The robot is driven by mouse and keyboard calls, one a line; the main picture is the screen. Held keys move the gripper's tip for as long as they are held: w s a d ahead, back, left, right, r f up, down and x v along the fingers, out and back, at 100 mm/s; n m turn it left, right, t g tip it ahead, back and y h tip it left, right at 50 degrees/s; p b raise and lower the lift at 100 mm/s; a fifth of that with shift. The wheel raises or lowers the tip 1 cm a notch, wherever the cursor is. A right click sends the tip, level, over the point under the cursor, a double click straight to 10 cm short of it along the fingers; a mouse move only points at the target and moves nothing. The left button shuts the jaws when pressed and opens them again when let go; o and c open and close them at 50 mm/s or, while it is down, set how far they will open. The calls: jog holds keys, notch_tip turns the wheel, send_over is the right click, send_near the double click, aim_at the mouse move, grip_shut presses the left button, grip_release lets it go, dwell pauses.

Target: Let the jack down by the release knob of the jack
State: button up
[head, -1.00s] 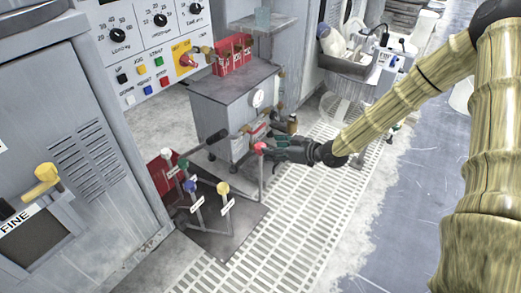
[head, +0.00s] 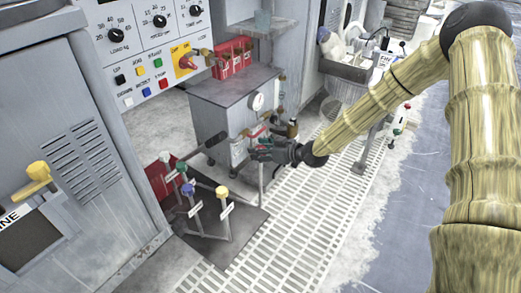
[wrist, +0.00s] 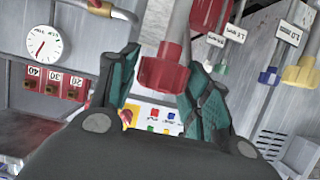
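A red knob (wrist: 163,70) on a grey post shows in the wrist view, between the two teal fingers of my gripper (wrist: 165,95). The fingers are apart, with a visible gap on the knob's left side; contact on the right cannot be told. In the head view my gripper (head: 262,150) covers this knob, and part of its thin post (head: 261,178) shows below. No label on this knob can be read, and I cannot tell from the frames which mechanism it works.
Several posts with coloured knobs, among them a yellow one (head: 222,192), stand on a dark plate (head: 250,228) to the left. A grey cabinet (head: 215,120) with a gauge (head: 257,101) stands behind my gripper. Grated floor (head: 300,215) is clear in front.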

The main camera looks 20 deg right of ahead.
jog(key=c, duration=0.5)
jog(key=shift+r+n+g+y+p, duration=0.15)
jog(key=shift+n+g+y+p, duration=0.2)
jog(key=shift+p, duration=0.4)
jog(key=shift+r+n+g+y+p, duration=0.1)
jog(key=shift+n+g+y+p, duration=0.4)
jog(key=shift+n+p, duration=0.45)
jog(key=n+g+y+p, duration=0.2)
jog(key=g+p, duration=0.1)
jog(key=p, duration=0.2)
jog(key=shift+n, duration=0.4)
jog(key=shift+n+g+y+p, duration=0.55)
jog(key=shift+n+g+p, duration=0.2)
jog(key=shift+n+g, duration=0.4)
jog(key=shift+f+n+g+p, duration=0.2)
jog(key=shift+n+g+p, duration=0.25)
jog(key=shift+n+g, duration=0.95)
jog(key=shift+g, duration=0.4)
jog(key=o, duration=1)
